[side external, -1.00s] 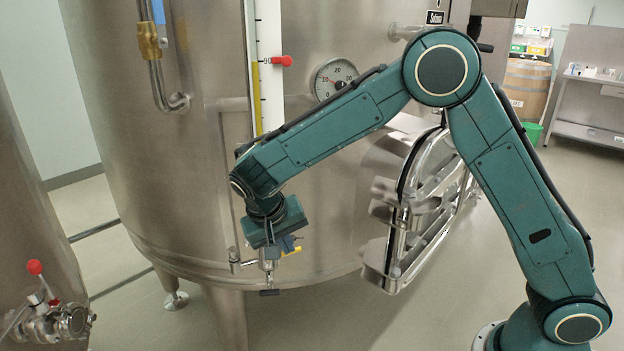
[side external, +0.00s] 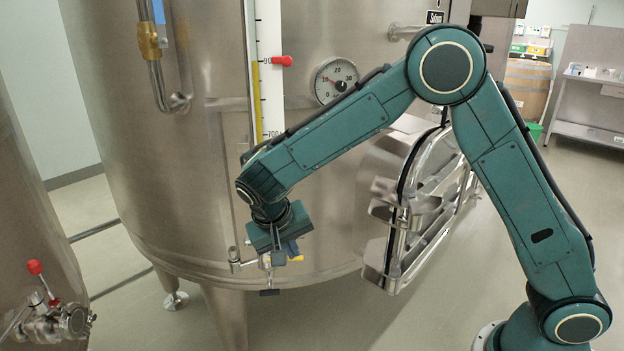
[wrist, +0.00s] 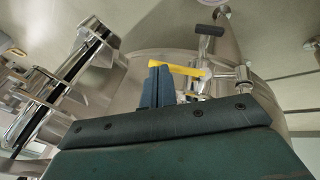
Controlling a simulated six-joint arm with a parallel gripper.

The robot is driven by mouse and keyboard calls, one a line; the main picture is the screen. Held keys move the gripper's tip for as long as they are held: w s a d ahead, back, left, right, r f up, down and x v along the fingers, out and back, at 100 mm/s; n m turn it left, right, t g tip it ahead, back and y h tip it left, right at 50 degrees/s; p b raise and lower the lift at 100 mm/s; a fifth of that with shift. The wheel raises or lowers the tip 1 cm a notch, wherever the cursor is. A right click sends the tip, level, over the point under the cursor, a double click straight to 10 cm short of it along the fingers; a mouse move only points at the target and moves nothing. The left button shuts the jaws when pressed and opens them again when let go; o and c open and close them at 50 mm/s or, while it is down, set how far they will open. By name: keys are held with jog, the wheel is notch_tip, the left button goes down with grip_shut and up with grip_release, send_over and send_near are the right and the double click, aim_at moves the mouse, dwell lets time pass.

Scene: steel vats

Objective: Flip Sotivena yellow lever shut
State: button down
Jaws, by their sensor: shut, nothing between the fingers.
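The yellow lever (side external: 297,258) sits on a small steel valve (side external: 268,262) low on the big steel vat. In the side external view my gripper (side external: 287,252) is just above the valve, close to the lever, and partly hides it. In the wrist view the yellow lever (wrist: 182,69) stretches right from the top of my shut fingers (wrist: 156,84) toward the valve body. The fingertips are at the lever's outer end; I cannot tell whether they touch it. The fingers hold nothing.
A hinged vat door (side external: 420,215) sticks out right of the valve. A dial gauge (side external: 335,79) and a level scale (side external: 268,70) are above. Another vat with a red-knobbed valve (side external: 36,268) stands at the left. The floor below the valve is clear.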

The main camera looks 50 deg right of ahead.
jog(key=shift+r, duration=0.6)
jog(key=shift+a+r, duration=0.1)
jog(key=s+d+v, duration=0.1)
jog(key=d+v, duration=0.1)
jog(key=v, duration=1.1)
jog(key=shift+r, duration=0.65)
jog(key=shift+s, duration=0.1)
